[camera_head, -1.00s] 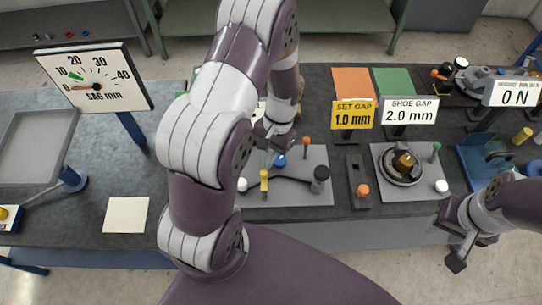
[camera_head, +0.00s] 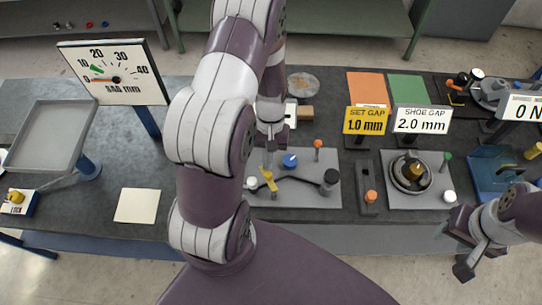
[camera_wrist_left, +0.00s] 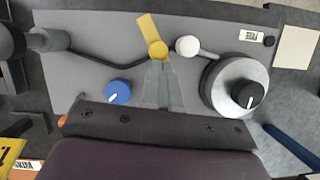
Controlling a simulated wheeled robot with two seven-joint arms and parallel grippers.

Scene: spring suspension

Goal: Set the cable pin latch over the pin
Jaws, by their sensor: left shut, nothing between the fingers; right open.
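The yellow cable pin latch (camera_head: 269,180) sits on a grey plate (camera_head: 300,199), slanting toward the front right in the head view. In the left wrist view the latch (camera_wrist_left: 151,30) has a round end close to my fingertips. A dark cable (camera_wrist_left: 95,50) runs from the latch area to a black post (camera_head: 331,179). I cannot make out the pin. My left gripper (camera_head: 267,162) is shut and empty, its tips (camera_wrist_left: 163,66) right at the latch's round end; contact is unclear. My right gripper (camera_head: 458,246) is open and empty at the lower right, off the table's front edge.
A blue knob (camera_wrist_left: 118,91) and a white-ended lever (camera_wrist_left: 187,46) by a grey drum flank my left fingers. An orange-topped pin (camera_head: 318,146) stands behind on the plate. Right of it are an orange-knobbed slot block (camera_head: 369,196) and a plate with a round hub (camera_head: 412,170).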

